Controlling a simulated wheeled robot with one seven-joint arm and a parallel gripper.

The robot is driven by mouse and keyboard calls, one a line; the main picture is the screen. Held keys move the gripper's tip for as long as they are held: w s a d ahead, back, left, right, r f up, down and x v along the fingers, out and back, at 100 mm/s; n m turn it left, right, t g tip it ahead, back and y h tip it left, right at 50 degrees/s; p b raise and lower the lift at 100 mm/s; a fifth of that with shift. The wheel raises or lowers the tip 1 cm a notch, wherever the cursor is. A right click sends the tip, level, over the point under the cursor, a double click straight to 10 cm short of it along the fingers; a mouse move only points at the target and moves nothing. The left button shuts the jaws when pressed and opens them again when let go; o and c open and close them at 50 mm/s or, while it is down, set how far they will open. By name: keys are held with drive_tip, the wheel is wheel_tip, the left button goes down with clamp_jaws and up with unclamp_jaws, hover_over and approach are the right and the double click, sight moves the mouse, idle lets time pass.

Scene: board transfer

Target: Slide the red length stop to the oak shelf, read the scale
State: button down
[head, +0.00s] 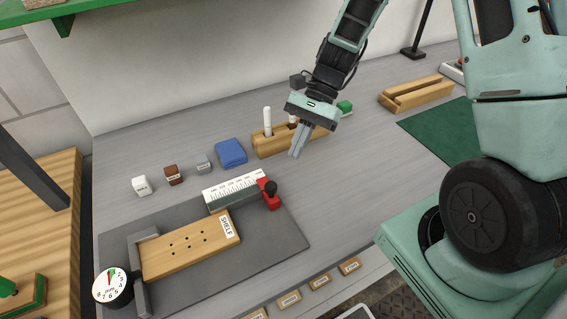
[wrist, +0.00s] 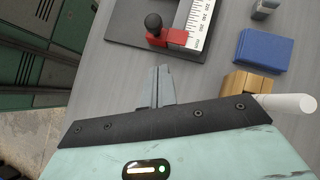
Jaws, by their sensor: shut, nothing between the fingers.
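The red length stop (head: 269,193) with its black knob sits at the right end of the white scale (head: 233,188) on the dark grey jig. The oak shelf (head: 187,248), labelled SHELF, lies on the jig, its left end at the grey fence (head: 139,270). A gap shows between the stop and the shelf's right end. My gripper (head: 297,154) is shut and empty, above the bench to the upper right of the stop. In the wrist view the stop (wrist: 175,38) and scale (wrist: 197,22) lie beyond the fingertips (wrist: 158,72); the shelf is not visible there.
A wooden holder (head: 265,146) with white and dark sticks stands behind my gripper. A blue block (head: 231,153) and small labelled cubes (head: 173,175) line the bench to its left. A round dial (head: 111,285) is at the jig's left corner. Bench right of the jig is clear.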

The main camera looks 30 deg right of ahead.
drive_tip(key=s+a, duration=0.1)
drive_tip(key=a+f+p, duration=0.1)
drive_tip(key=a, duration=0.1)
drive_tip(key=s+a+f, duration=0.1)
drive_tip(key=a, duration=0.1)
drive_tip(key=shift+s+a+f, duration=0.1)
drive_tip(key=shift+s+f, duration=0.1)
drive_tip(key=shift+s, duration=0.1)
drive_tip(key=a, duration=0.8)
drive_tip(key=shift+a, duration=0.35)
drive_tip(key=d, duration=0.1)
drive_tip(key=w+d+p, duration=0.1)
drive_tip(key=d, duration=0.1)
drive_tip(key=w+d+r, duration=0.1)
drive_tip(key=shift+w+d+p, duration=0.15)
drive_tip(key=shift+p, duration=0.2)
drive_tip(key=b+v, duration=0.1)
drive_tip(key=v, duration=0.8)
drive_tip(key=shift+b, duration=0.3)
